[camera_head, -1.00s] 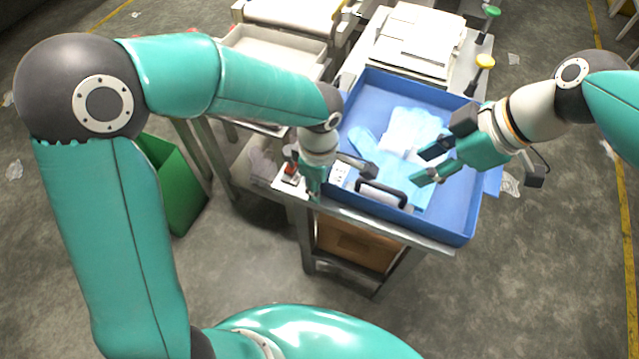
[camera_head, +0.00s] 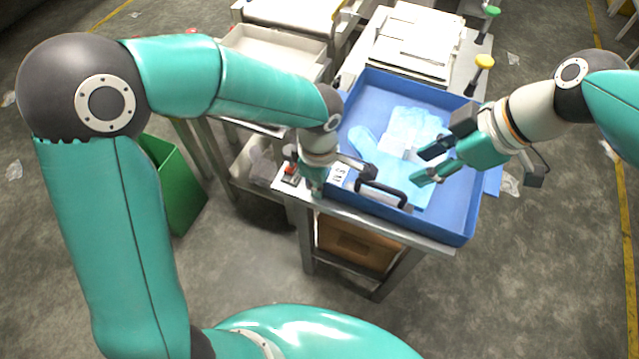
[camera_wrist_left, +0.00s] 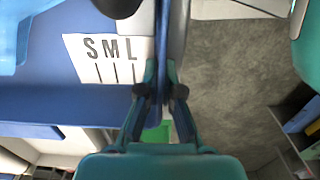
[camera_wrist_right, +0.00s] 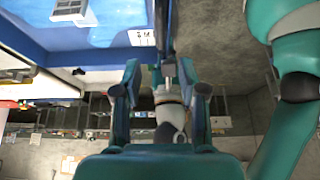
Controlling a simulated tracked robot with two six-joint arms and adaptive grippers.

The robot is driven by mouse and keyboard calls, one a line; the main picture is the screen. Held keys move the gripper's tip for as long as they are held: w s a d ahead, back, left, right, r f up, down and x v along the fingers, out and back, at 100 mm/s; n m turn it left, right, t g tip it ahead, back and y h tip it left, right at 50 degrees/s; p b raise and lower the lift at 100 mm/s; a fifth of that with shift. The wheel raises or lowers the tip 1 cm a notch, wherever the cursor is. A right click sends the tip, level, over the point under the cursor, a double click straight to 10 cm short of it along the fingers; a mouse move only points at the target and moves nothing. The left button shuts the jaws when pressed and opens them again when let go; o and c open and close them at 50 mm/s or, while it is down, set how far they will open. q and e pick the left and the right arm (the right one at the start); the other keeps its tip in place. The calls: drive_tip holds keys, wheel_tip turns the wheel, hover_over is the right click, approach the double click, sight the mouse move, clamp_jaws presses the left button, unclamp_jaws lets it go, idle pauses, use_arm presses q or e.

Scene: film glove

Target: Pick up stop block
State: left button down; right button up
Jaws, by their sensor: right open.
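A small pale grey block (camera_head: 412,155), which may be the stop block, lies on the light blue glove (camera_head: 386,158) in the blue tray. It also shows as a white block in the right wrist view (camera_wrist_right: 75,12). My right gripper (camera_head: 424,164) is open and empty, over the tray just right of the block. My left gripper (camera_head: 313,187) points down at the tray's near left corner.
The blue tray (camera_head: 466,236) stands on a metal table. An S M L card (camera_head: 339,174) and a black-handled tool (camera_head: 381,190) are at its near side. A red-buttoned box (camera_head: 290,172) sits beside my left gripper. A green bin (camera_head: 180,190) stands left.

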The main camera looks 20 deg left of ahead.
sight(384, 186)
drive_tip(key=shift+o, duration=0.2)
drive_tip(key=shift+h, duration=0.7)
drive_tip(key=x, duration=0.4)
drive_tip(key=shift+s+a+f, duration=0.25)
drive_tip(key=shift+s+a, duration=0.05)
drive_tip(key=shift+a, duration=0.15)
drive_tip(key=shift+w+x, duration=0.15)
drive_tip(key=shift+x, duration=1.45)
drive_tip(key=shift+w+x, duration=0.15)
drive_tip(key=shift+x, duration=1.4)
drive_tip(key=shift+a, duration=0.15)
clamp_jaws()
drive_tip(key=shift+r, duration=0.1)
drive_tip(key=shift+w+r, duration=0.1)
